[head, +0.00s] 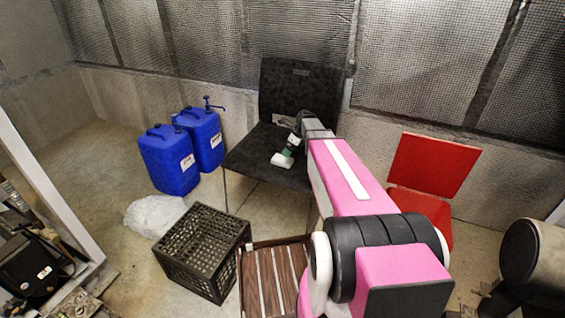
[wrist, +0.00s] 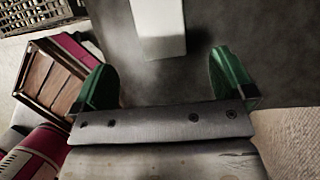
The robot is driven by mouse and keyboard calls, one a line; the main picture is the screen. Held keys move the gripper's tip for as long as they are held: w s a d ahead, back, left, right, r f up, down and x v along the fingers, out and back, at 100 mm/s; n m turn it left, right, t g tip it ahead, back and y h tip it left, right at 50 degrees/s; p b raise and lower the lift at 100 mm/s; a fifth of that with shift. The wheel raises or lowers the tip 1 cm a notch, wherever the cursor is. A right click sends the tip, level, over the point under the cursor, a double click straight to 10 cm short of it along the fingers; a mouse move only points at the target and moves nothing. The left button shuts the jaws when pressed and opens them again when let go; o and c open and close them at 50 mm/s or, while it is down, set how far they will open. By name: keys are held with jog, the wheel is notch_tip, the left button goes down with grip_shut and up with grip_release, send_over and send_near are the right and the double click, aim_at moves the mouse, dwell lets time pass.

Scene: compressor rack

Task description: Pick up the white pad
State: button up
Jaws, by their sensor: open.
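The white pad (head: 281,161) lies on the dark seat of a black chair (head: 248,158) in the head view. In the wrist view the white pad (wrist: 159,28) is a pale block at the top middle, cut off by the frame's edge. My gripper (head: 291,150) is over the seat, close to the pad. In the wrist view my gripper (wrist: 163,78) has its green fingers spread wide, with nothing between them. The pad is beyond the fingertips, roughly in line with the gap. I cannot tell the height between them.
Two blue jugs (head: 180,155) stand left of the chair. A black crate (head: 203,250), a brown slatted box (head: 272,283) and a white bag (head: 155,214) are on the floor in front. A red chair (head: 433,165) is at right. The mesh wall is behind.

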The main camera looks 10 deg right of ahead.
aim_at(284, 159)
jog(key=x, duration=0.8)
jog(key=shift+a+f, duration=0.1)
jog(key=shift+f, duration=0.15)
jog(key=c, duration=1.1)
jog(key=shift+r, duration=0.1)
jog(key=shift+r, duration=0.5)
jog(key=r, duration=0.3)
jog(key=shift+s+a+r, duration=0.25)
jog(key=shift+a+r, duration=0.05)
jog(key=s+a+r, duration=0.1)
jog(key=a+r, duration=0.1)
jog(key=a, duration=0.1)
jog(key=s+a+r, duration=0.2)
jog(key=a, duration=0.1)
jog(key=s+a+r, duration=0.2)
jog(key=a, duration=0.1)
jog(key=shift+s+a+r, duration=0.15)
jog(key=shift+a, duration=0.1)
